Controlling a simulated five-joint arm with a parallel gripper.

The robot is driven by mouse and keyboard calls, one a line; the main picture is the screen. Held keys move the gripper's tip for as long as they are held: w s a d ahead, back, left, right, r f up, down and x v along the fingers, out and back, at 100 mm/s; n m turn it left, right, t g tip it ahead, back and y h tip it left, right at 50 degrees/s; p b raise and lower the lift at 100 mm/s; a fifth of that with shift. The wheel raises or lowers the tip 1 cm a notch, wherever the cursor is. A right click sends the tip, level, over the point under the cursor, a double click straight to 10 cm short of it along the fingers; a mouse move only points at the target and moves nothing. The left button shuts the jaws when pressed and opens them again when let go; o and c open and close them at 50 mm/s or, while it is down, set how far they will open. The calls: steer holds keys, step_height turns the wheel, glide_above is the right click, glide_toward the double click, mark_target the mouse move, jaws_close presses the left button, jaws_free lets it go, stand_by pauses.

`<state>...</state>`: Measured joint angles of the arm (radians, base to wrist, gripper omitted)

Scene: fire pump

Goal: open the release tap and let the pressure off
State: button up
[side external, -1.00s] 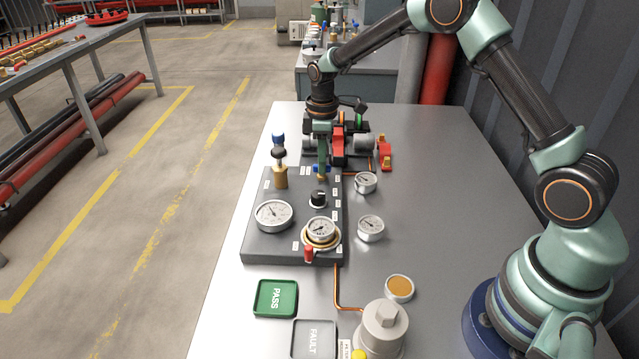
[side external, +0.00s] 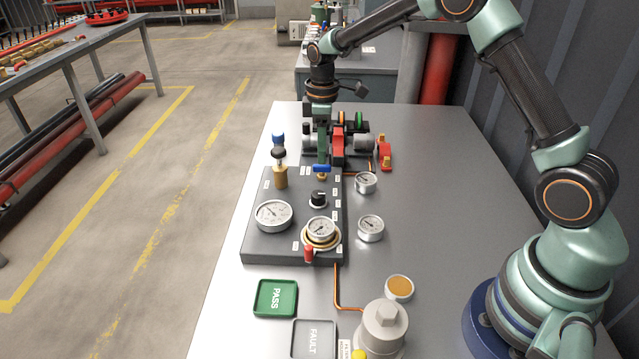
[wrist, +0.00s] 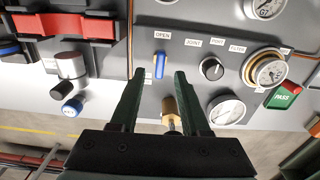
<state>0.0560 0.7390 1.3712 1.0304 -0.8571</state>
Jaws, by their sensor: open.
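The blue tap lever (side external: 321,168) sits on a brass body at the far end of the grey panel (side external: 290,245). In the wrist view the lever (wrist: 160,66) lies lengthwise up the picture, with its upper end toward the label OPEN (wrist: 163,34). My gripper (side external: 322,150) is above the lever, apart from it.
A brass fitting with a blue cap (side external: 279,165) stands left of the lever. A black knob (side external: 318,198) is on its near side. A red block (side external: 338,145) is close behind my gripper. PASS (side external: 276,298) and FAULT (side external: 314,340) trays lie in front. The bench's right side is largely clear.

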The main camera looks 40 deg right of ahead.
step_height(320, 180, up, 8)
steer(key=shift+r, duration=0.25)
steer(key=s+a+r+m+t, duration=0.2)
steer(key=s+r+m+t, duration=0.15)
steer(key=s+r, duration=0.6)
steer(key=s+f+m+t, duration=0.2)
steer(key=s+m, duration=0.3)
steer(key=s, duration=0.7)
steer(key=shift+a+m, duration=0.35)
steer(key=shift+a, duration=0.05)
steer(key=shift+o, duration=0.4)
steer(key=shift+s, duration=0.1)
stand_by(1.7)
